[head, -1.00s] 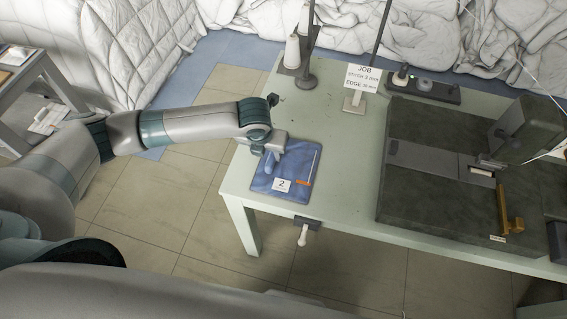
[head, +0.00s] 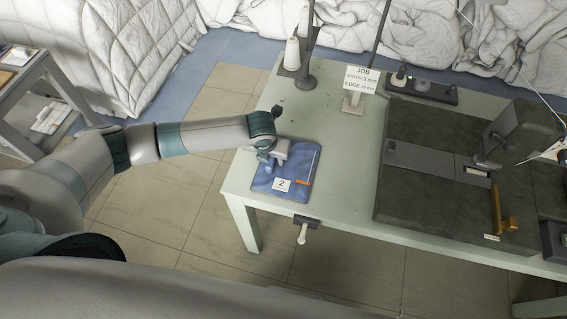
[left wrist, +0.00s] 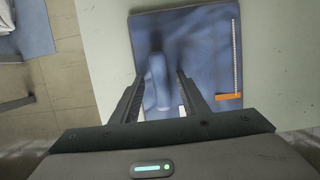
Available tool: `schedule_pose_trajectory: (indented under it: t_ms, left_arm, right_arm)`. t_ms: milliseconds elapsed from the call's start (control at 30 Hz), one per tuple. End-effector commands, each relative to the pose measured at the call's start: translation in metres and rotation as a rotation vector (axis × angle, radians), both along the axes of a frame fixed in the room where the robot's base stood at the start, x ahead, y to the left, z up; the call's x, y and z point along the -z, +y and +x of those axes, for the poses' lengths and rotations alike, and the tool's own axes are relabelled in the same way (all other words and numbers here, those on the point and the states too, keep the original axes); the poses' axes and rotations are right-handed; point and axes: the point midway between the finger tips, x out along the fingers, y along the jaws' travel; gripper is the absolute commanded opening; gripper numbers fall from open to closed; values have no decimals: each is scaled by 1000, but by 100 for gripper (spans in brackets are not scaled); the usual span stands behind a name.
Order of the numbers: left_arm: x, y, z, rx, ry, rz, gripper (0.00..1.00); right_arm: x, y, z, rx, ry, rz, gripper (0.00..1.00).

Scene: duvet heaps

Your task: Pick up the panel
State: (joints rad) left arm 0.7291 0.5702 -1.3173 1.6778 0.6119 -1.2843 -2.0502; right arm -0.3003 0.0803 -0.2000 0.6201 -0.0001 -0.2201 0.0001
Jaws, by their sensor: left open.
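The blue panel (head: 297,184) lies flat on the left end of the pale green table, with a white label marked 2 and an orange tab on it. In the left wrist view the panel (left wrist: 205,45) shows a raised blue fold or roll (left wrist: 157,80) between my fingers. My left gripper (head: 272,166) is over the panel's left part. In the left wrist view the left gripper (left wrist: 160,85) is open, its two fingers on either side of the raised fold. I cannot tell the height of the fingertips above the panel. My right gripper is not in view.
A sewing machine (head: 525,130) on a dark bed stands on the right of the table. A job sign (head: 361,80) and thread cones (head: 292,52) stand at the back. A clamp handle (head: 303,233) hangs at the front edge. White duvet heaps (head: 100,45) lie behind.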

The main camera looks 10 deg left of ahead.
Motion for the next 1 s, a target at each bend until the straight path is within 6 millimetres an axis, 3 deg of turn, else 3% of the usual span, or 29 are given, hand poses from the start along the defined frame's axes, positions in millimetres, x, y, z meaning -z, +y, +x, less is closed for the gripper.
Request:
schedule_pose_trajectory:
  t_ms: [333, 500, 1000]
  left_arm:
    - [0, 0, 0, 0, 0, 0, 38]
    - [0, 0, 0, 0, 0, 0, 0]
    - [-8, -1, 1, 1, -2, -2, 0]
  right_arm:
    - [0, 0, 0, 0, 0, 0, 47]
    - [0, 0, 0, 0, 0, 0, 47]
    - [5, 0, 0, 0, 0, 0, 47]
